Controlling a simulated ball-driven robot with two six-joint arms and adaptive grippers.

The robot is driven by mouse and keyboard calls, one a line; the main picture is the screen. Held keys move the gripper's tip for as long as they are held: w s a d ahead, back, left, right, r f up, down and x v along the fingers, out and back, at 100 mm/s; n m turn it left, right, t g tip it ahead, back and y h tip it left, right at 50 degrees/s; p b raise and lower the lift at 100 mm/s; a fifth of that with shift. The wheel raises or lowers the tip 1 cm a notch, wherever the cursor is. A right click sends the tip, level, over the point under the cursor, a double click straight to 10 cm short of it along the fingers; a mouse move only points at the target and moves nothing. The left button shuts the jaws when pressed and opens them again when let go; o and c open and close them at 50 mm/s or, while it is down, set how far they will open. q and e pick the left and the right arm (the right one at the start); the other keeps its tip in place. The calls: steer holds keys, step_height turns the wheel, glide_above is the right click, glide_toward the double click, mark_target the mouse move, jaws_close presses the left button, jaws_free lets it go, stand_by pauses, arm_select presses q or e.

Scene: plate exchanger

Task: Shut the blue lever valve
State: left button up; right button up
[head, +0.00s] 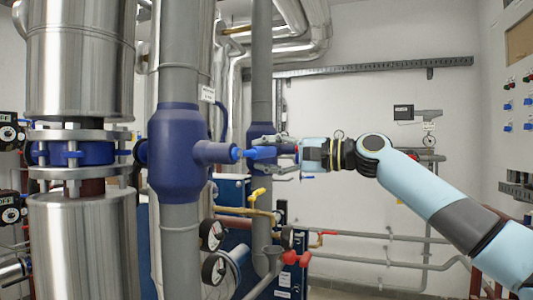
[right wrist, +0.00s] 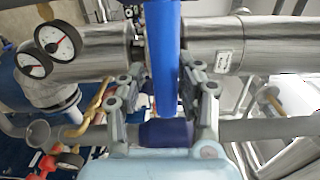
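My right gripper (head: 265,152) reaches in from the right at the lever. In the right wrist view the lever (right wrist: 165,60) is a long bright blue bar running down between the two fingers of the gripper (right wrist: 162,103). The fingers stand apart on either side of it, with narrow gaps showing, so the gripper looks open. My left gripper is not in view.
A yellow-handled valve (head: 258,195), a red-handled valve (head: 296,258) and black gauges (head: 212,235) sit below. A second vertical grey pipe (head: 262,80) stands close behind the gripper. A control panel (head: 515,100) is on the right wall.

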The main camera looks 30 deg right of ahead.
steer(key=shift+o, duration=1.1)
steer(key=shift+r, duration=0.1)
steer(key=v, duration=0.7)
steer(key=shift+d, duration=0.2)
steer(key=shift+s, duration=0.2)
